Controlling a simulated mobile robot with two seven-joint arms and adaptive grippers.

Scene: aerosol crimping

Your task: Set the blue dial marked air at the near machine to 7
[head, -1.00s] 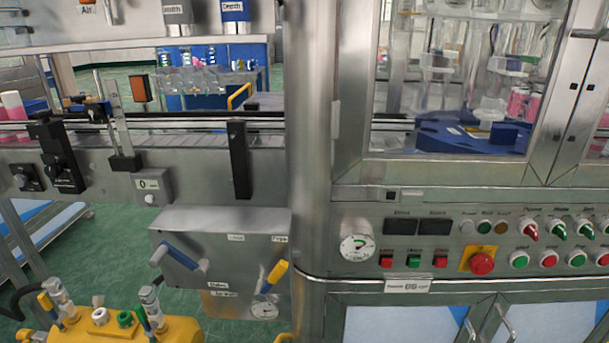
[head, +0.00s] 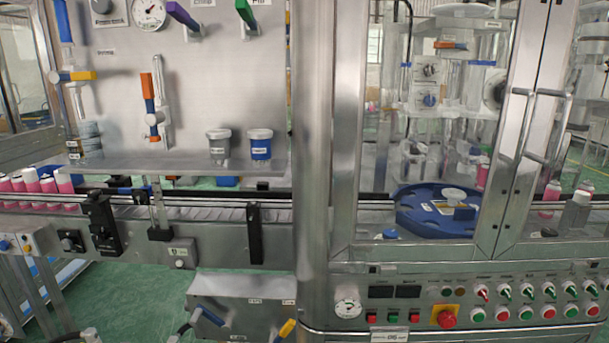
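Several blue parts could be the dial, and no label reads clearly as air now. A blue cup-shaped knob (head: 261,147) stands on the grey panel's ledge beside a grey one (head: 218,147). In the earlier view the blue one's label read Depth. A small label (head: 73,150), which read Air earlier, sits beside a grey-blue cylinder (head: 90,140) at the ledge's left. A small round blue dial (head: 430,100) shows behind the glass, and a blue knob (head: 4,245) at the lower left edge. No settings are readable. Neither gripper is in view.
A conveyor (head: 200,197) with pink cans (head: 48,184) runs across. A steel column (head: 325,150) divides the panel from a glazed cabinet with a blue turntable (head: 430,215). Door handles (head: 525,120) stick out. A red stop button (head: 446,317) and several small controls line the front.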

